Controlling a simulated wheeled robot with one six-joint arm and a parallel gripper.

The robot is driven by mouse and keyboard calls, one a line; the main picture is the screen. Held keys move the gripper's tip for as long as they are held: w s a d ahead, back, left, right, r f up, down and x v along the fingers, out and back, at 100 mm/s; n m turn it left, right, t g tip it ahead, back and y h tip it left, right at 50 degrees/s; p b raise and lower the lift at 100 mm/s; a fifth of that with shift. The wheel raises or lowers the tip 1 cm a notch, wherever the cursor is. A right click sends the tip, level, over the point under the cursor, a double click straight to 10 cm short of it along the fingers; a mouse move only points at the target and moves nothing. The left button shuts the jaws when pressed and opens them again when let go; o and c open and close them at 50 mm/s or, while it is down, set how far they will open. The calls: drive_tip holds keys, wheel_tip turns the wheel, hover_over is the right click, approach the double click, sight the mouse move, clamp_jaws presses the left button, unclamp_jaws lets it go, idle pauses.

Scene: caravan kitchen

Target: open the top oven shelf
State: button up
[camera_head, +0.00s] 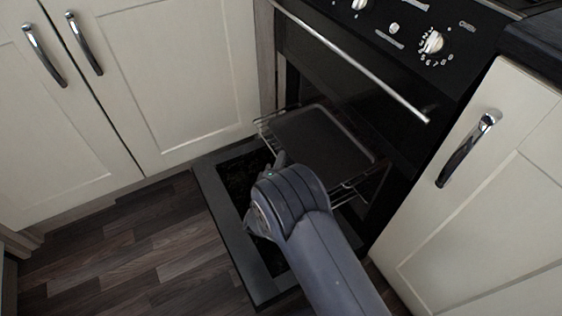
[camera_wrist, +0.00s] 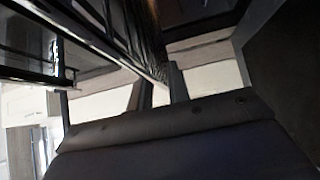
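The oven (camera_head: 340,75) has its black door (camera_head: 228,225) folded down flat, low above the floor. Inside, a wire shelf (camera_head: 266,125) with a dark flat tray (camera_head: 318,138) on it sticks part way out of the cavity. My gripper (camera_wrist: 157,90) is low over the open door, in front of the shelf. In the head view my wrist mostly hides it. In the wrist view its two fingers stand apart with a pale gap between them, so it looks open. A dark edge runs diagonally down towards the fingers; I cannot tell whether they touch it.
A long metal handle bar (camera_head: 350,60) crosses the oven front above the cavity, below the control knobs (camera_head: 432,42). Cream cupboards with chrome handles stand at left (camera_head: 150,75) and right (camera_head: 490,200). The wooden floor (camera_head: 130,250) is clear at the left.

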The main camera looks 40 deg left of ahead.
drive_tip(key=shift+o, duration=1.1)
drive_tip(key=p+v, duration=0.3)
drive_tip(key=v, duration=0.7)
drive_tip(key=shift+s+d+p, duration=0.15)
drive_tip(key=shift+s+p, duration=0.2)
drive_tip(key=shift+s, duration=0.05)
drive_tip(key=shift+w, duration=0.1)
drive_tip(key=b+x, duration=0.4)
drive_tip(key=x, duration=0.6)
drive_tip(key=shift+w, duration=0.6)
